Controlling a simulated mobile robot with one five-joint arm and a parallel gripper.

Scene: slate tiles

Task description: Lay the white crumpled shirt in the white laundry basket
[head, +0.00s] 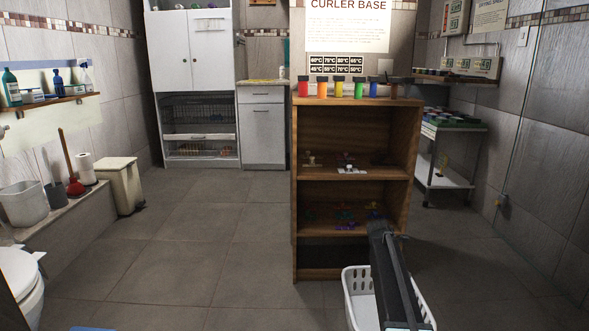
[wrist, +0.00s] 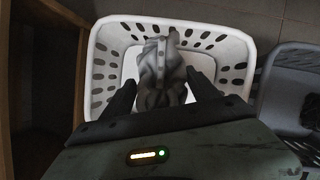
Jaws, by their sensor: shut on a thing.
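The white laundry basket (head: 357,296) stands on the floor in front of the wooden shelf, partly hidden behind my arm. In the wrist view the basket (wrist: 233,48) lies under my gripper, its slotted walls and part of its pale floor showing. My gripper (wrist: 162,82) is shut on the crumpled shirt (wrist: 160,68), which looks whitish-grey and bunched between the fingers. The shirt is within the basket's outline; I cannot tell whether it touches the bottom. In the head view the shirt and the fingers are hidden.
A grey basket (wrist: 283,78) with something dark in it stands close to the right of the white one in the wrist view. The wooden shelf (head: 350,103) is just behind the white basket. Open tiled floor (head: 190,250) lies to the left.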

